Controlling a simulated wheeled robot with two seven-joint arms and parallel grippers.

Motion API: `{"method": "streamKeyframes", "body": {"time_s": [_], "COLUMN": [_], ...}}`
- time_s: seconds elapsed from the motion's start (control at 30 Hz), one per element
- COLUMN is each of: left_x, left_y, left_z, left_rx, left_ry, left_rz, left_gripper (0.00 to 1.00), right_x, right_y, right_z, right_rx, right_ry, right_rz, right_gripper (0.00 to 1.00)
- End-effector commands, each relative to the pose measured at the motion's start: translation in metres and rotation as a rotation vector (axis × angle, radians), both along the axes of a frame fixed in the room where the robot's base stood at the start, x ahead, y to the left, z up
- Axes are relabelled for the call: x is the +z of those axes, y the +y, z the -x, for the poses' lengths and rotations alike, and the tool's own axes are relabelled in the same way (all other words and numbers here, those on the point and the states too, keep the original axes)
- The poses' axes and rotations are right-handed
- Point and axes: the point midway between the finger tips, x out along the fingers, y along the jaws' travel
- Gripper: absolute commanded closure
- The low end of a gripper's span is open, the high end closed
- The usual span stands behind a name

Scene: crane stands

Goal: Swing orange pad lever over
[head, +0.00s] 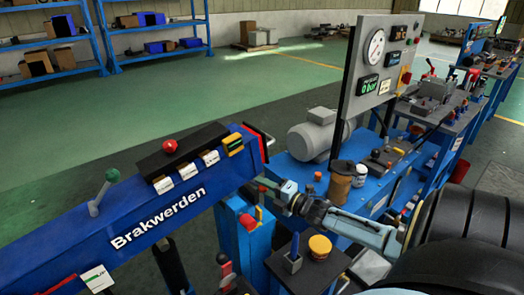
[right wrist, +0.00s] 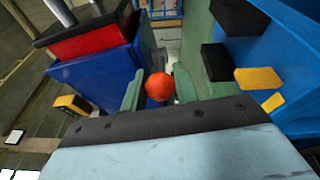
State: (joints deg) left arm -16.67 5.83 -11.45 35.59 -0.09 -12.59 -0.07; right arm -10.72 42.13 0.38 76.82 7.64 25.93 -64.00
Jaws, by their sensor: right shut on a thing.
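My right gripper (head: 266,188) reaches in from the right in the head view, beside the red end of the blue Brakwerden beam (head: 190,228). In the right wrist view its two green fingers (right wrist: 159,90) stand on either side of a round orange knob (right wrist: 158,86), shut on it. I take this knob for the end of the orange pad lever; its shaft is hidden in the wrist view. In the head view the gripper hides most of what it holds. My left gripper is not in view.
A grey gauge panel (head: 378,65) and motor (head: 315,134) stand behind the gripper. A red-knobbed lever (head: 248,221) stands below it, and a yellow-capped button (head: 320,246) sits on the stand in front. Brown and white cylinders stand close to my right arm. Open green floor lies behind.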

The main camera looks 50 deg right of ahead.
Motion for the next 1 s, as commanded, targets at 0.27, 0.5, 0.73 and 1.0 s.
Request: {"method": "streamKeyframes", "body": {"time_s": [0.27, 0.5, 0.73, 1.0], "left_x": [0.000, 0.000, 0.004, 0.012], "left_y": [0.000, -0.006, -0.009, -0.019], "left_z": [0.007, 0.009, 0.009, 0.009], "left_rx": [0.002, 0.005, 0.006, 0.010], "left_ry": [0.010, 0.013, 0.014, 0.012], "left_rz": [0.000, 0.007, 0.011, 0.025], "left_gripper": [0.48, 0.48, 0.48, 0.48], "right_x": [0.002, 0.001, 0.000, 0.000], "right_y": [-0.002, -0.001, -0.003, -0.008], "right_z": [-0.001, 0.000, 0.020, 0.074], "right_rx": [-0.006, -0.004, -0.003, -0.005], "right_ry": [-0.001, -0.002, 0.003, 0.003], "right_rz": [0.001, 0.001, 0.000, 0.000], "right_gripper": [0.49, 0.49, 0.49, 0.49]}}
